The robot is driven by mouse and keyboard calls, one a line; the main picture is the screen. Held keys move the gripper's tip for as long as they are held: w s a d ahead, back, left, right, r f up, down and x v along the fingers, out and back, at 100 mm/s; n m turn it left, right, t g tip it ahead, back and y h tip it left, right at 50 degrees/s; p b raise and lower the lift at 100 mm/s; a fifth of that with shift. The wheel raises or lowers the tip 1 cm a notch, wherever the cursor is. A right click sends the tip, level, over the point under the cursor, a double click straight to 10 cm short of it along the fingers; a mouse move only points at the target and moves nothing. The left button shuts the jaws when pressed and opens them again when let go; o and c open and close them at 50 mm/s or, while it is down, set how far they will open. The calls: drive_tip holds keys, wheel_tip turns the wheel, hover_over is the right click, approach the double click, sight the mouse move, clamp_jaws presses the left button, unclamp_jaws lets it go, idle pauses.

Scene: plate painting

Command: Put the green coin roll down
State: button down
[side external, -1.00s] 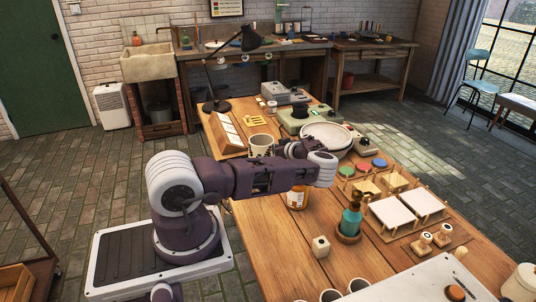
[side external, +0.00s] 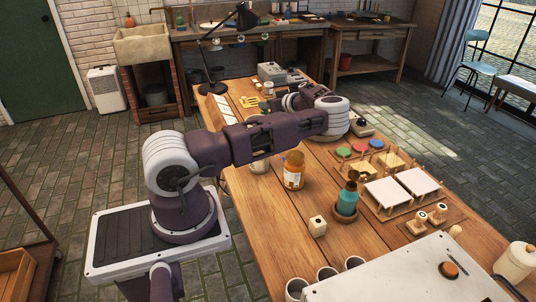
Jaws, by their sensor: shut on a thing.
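My gripper (side external: 292,101) is in the side external view, over the far part of the wooden table, beyond my wrist. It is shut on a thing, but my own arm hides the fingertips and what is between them. I cannot make out the green coin roll.
The wooden table (side external: 265,215) has bare wood at its near left. A black lamp (side external: 212,70) stands at the far left.

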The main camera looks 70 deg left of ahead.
wheel_tip(320, 180, up, 4)
drive_tip(key=d, duration=0.1)
drive_tip(key=shift+m+t, duration=0.4)
drive_tip(key=shift+t, duration=0.2)
drive_tip(key=s+d, duration=0.1)
drive_tip(key=d, duration=0.7)
drive_tip(key=s+d, duration=0.1)
drive_tip(key=d, duration=0.8)
drive_tip(key=s+d, duration=0.1)
drive_tip(key=d, duration=0.7)
drive_tip(key=shift+d+f, duration=0.2)
drive_tip(key=s+d, duration=0.9)
drive_tip(key=shift+m+t, duration=0.3)
drive_tip(key=shift+t, duration=0.1)
drive_tip(key=f, duration=1.4)
drive_tip(key=shift+s+d+f, duration=0.15)
drive_tip(key=shift+d+f, duration=0.1)
drive_tip(key=shift+d, duration=0.05)
drive_tip(key=shift+f, duration=0.15)
drive_tip(key=c, duration=1.2)
unclamp_jaws()
